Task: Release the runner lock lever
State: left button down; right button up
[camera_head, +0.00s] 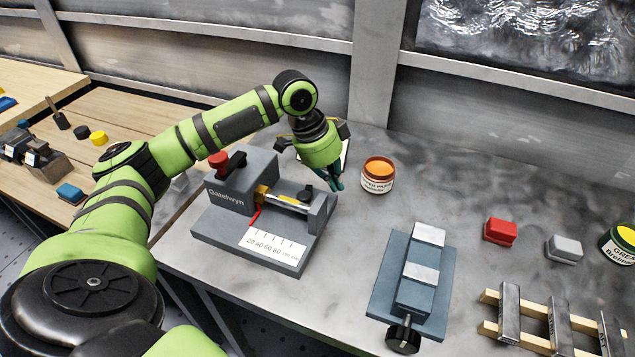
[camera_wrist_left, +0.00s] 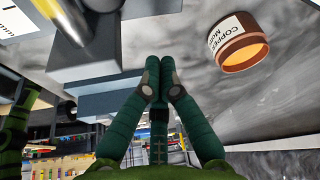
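The grey Gatelwyn fixture (camera_head: 228,203) stands on a grey plate at the left of the bench. A red knob (camera_head: 218,160) and a black lever-like part (camera_head: 236,162) sit on top of its block. A small black part (camera_head: 306,194) sits near the rod's right end. No label shows which part is the runner lock lever. My left gripper (camera_head: 337,186) points down just beyond the fixture's right end block (camera_head: 321,213). In the left wrist view its green fingers (camera_wrist_left: 160,66) are together, with nothing between them. My right gripper is not in view.
An open copper-paste jar (camera_head: 377,177) stands close right of my left gripper and also shows in the wrist view (camera_wrist_left: 238,40). A blue-grey slide fixture (camera_head: 428,271), red block (camera_head: 500,231) and grey block (camera_head: 565,249) lie further right. Bare bench separates them.

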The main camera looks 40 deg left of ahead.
aim_at(306, 193)
pick_arm(q)
jog(key=shift+s+a+f+p, duration=0.65)
jog(key=shift+s+a+f, duration=0.15)
jog(key=shift+a, duration=0.2)
jog(key=shift+s+a, duration=0.35)
jog(key=shift+a, duration=0.05)
jog(key=shift+f, duration=0.1)
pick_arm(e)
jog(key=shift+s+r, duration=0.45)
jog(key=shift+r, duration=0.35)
pick_arm(q)
jog(key=shift+w, duration=0.1)
jog(key=shift+w, duration=0.1)
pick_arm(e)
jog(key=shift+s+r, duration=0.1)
